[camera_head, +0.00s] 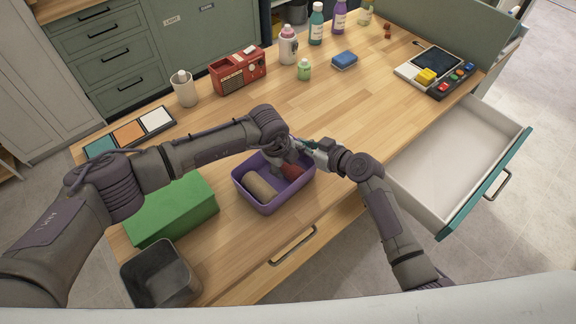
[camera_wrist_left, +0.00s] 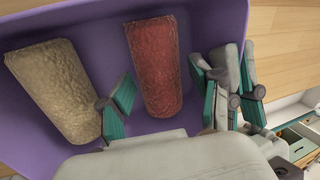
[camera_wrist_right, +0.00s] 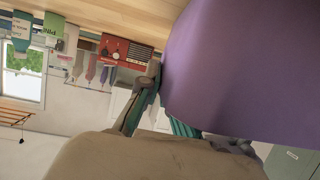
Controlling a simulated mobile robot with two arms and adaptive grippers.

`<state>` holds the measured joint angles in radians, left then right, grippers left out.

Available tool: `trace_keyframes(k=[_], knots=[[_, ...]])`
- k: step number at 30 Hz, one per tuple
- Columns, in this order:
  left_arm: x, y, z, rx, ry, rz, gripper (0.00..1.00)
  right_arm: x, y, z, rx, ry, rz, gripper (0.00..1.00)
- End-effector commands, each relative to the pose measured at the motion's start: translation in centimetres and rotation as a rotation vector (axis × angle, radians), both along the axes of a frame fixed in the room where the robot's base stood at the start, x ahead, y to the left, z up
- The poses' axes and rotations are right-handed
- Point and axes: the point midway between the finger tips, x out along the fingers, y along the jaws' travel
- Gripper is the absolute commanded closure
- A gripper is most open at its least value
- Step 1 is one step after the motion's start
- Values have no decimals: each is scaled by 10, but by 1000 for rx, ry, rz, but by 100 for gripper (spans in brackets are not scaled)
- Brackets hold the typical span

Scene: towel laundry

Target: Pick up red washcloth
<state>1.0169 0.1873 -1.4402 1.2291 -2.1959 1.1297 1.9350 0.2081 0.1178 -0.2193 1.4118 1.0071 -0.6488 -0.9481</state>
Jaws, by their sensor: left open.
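The red washcloth (camera_wrist_left: 154,65) is a rolled towel inside the purple bin (camera_head: 270,207). It lies beside a beige rolled towel (camera_wrist_left: 52,88); in the head view the red roll (camera_head: 292,172) is partly covered by my grippers. My left gripper (camera_wrist_left: 165,105) is open above the bin, its fingertips on either side of the red roll's near end. I cannot tell whether they touch it. My right gripper (camera_wrist_left: 240,92) is at the bin's right wall, one finger inside and one outside, seemingly shut on the rim. The right wrist view shows the bin's purple wall (camera_wrist_right: 240,70) close up.
A green box (camera_head: 172,208) and a dark open container (camera_head: 160,275) stand left of the bin. An open drawer (camera_head: 450,165) juts out at the right. A red radio (camera_head: 238,72), a white cup (camera_head: 184,90) and bottles stand farther back. The middle of the tabletop is clear.

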Motion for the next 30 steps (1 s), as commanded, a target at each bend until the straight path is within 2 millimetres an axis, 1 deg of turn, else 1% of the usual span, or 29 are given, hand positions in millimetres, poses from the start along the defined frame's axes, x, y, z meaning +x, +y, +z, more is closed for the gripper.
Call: trace_keyframes(k=[1,4,10,11,15,18,26,29,30], knots=[[1,-2,-6,0,1,1,36,-1,0,-1,-4,1,2,100],[3,-3,-12,0,0,0,36,-1,0,-1,-4,0,1,100],[3,-3,-13,0,0,0,36,0,0,-1,-4,0,1,100],[3,-3,-13,0,0,0,38,0,0,-1,-4,0,1,100],[3,-3,-13,0,0,0,61,-1,0,-1,-4,0,1,100],[3,-3,-12,-1,-1,0,76,0,0,-1,-4,0,1,100],[2,-2,-10,-1,-1,0,76,0,0,-1,-4,0,1,100],[0,1,-4,-1,-1,0,76,0,0,-1,-4,0,1,100],[1,0,2,-2,-3,-1,76,0,0,-1,-4,0,1,100]])
